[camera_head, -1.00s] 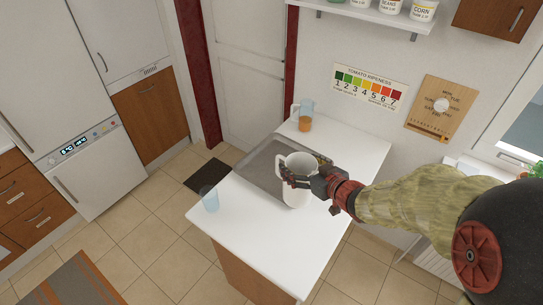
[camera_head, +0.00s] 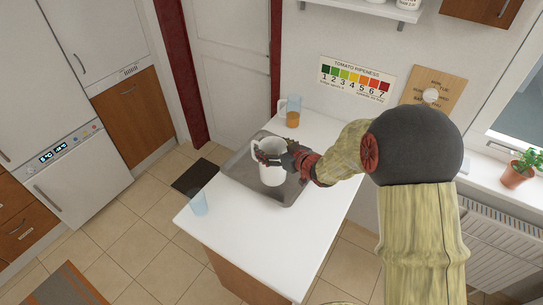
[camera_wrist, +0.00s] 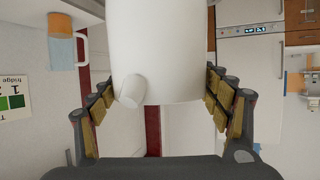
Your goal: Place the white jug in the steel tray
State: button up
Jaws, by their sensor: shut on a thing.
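The white jug (camera_head: 272,174) is upright in my gripper (camera_head: 277,160), with its handle toward the left in the head view. My gripper is shut around the jug's body. In the wrist view the jug (camera_wrist: 155,50) fills the upper middle, between the two padded fingers of my gripper (camera_wrist: 160,105). The grey steel tray (camera_head: 238,174) lies on the white counter. The jug is over the tray in the head view and hides part of it. I cannot tell whether the jug's base touches the tray.
A clear pitcher with orange contents (camera_head: 292,112) stands on the counter behind the tray. A bluish clear glass (camera_head: 199,204) stands near the counter's left corner. The front part of the white counter (camera_head: 260,240) is bare.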

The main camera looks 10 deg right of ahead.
aim_at(268, 152)
jog(key=shift+w+f, duration=0.8)
jog(key=shift+f, duration=0.15)
jog(key=shift+f+b, duration=0.35)
jog(key=shift+f, duration=1)
jog(key=shift+f, duration=0.2)
jog(key=o, duration=2.1)
jog(key=shift+c, duration=0.2)
